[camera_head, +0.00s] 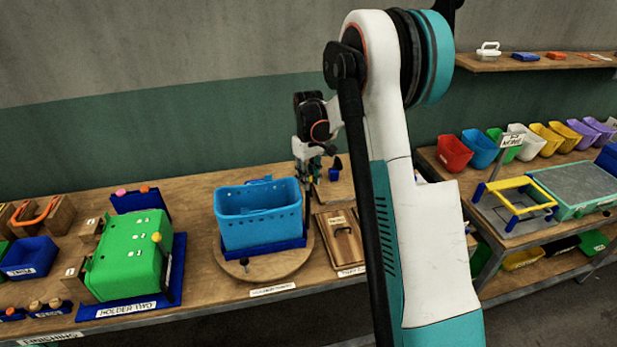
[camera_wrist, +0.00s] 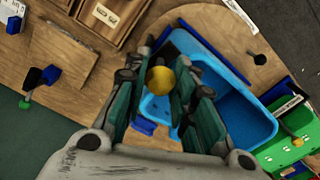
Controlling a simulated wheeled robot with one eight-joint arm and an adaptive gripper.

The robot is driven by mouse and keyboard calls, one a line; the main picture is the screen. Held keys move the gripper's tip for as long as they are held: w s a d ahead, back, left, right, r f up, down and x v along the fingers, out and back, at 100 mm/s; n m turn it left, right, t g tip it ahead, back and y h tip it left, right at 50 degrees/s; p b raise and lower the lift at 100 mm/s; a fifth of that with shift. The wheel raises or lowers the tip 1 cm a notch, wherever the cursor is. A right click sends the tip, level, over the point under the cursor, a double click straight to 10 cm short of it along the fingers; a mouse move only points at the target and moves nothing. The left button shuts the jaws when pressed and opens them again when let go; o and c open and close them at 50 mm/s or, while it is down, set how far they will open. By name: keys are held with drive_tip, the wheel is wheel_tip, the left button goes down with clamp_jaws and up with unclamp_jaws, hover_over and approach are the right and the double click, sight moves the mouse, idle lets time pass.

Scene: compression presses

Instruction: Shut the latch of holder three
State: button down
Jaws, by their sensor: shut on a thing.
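A yellow ball knob (camera_wrist: 160,80) sits between the fingers of my gripper (camera_wrist: 161,88) in the wrist view, and the fingers are shut on it. Whatever carries the knob is hidden below the fingers. A light blue perforated bin (camera_head: 260,215) stands in a dark blue holder on a round wooden turntable (camera_head: 238,268); the bin also shows beside my fingers in the wrist view (camera_wrist: 240,112). In the head view my gripper (camera_head: 314,172) is at the bin's back right, partly hidden by my arm. I cannot read a holder number on this holder.
A green bin (camera_head: 130,255) in a blue labelled holder stands to the left, with a yellow knob (camera_head: 156,237) on a dark lever. A wooden slotted board (camera_head: 342,240) lies right of the turntable. Coloured bins (camera_head: 480,150) and a yellow frame (camera_head: 522,200) stand on the right table.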

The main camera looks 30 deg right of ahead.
drive_tip(key=m+b, duration=0.2)
drive_tip(key=m, duration=0.1)
drive_tip(key=a+m+b, duration=0.1)
drive_tip(key=shift+w+f, duration=0.15)
drive_tip(key=shift+w, duration=0.25)
drive_tip(key=m, duration=0.1)
drive_tip(key=m+b, duration=0.1)
drive_tip(key=m, duration=0.1)
drive_tip(key=w+m+b, duration=0.1)
drive_tip(key=m, duration=0.1)
drive_tip(key=shift+w+a, duration=0.1)
drive_tip(key=shift+a, duration=0.3)
drive_tip(key=m, duration=0.1)
drive_tip(key=w+m+b, duration=0.1)
drive_tip(key=m, duration=0.1)
drive_tip(key=shift+a, duration=0.1)
drive_tip(key=shift+w+m+b, duration=0.2)
drive_tip(key=shift+w+m, duration=0.1)
drive_tip(key=shift+m, duration=0.7)
drive_tip(key=shift+w+m+b, duration=0.2)
drive_tip(key=shift+w+m, duration=0.05)
drive_tip(key=shift+m, duration=0.75)
drive_tip(key=c, duration=1.7)
unclamp_jaws()
drive_tip(key=shift+r, duration=0.2)
